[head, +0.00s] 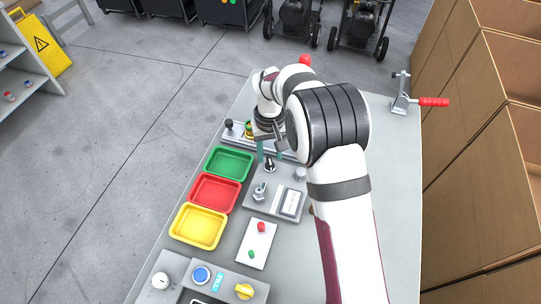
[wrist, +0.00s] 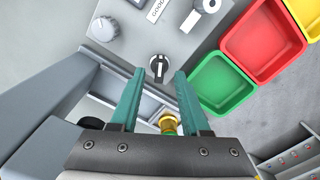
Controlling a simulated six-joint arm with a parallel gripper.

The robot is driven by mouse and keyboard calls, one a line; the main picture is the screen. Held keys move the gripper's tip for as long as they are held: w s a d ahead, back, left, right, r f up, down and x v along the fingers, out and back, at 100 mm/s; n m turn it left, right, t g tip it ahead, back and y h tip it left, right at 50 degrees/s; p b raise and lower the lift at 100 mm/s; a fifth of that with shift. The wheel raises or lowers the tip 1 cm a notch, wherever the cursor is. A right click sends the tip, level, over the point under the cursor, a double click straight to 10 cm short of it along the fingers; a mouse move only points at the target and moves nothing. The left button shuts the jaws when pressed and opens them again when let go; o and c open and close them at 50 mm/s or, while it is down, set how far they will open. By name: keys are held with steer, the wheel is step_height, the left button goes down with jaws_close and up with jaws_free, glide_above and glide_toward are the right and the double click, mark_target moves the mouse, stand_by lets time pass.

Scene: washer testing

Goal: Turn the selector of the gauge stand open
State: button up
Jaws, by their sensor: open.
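A black selector knob (wrist: 158,67) with a white mark sits on a grey panel (wrist: 185,42), which I take to be the gauge stand. In the wrist view the white mark runs roughly up and down. The knob also shows in the head view (head: 270,165). My gripper (wrist: 159,75) is open, with its teal fingertips on either side of the knob in the wrist view. In the head view my gripper (head: 271,158) hangs over the panel's far end. I cannot tell whether the fingers touch the knob or how high they are.
Green (head: 229,163), red (head: 214,192) and yellow (head: 198,226) trays lie to the left. A brass fitting (wrist: 168,122) stands beyond the panel, near my fingers.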

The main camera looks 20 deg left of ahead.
mark_target(270, 163)
steer(key=shift+f, duration=1.35)
steer(key=shift+c, duration=0.3)
jaws_close()
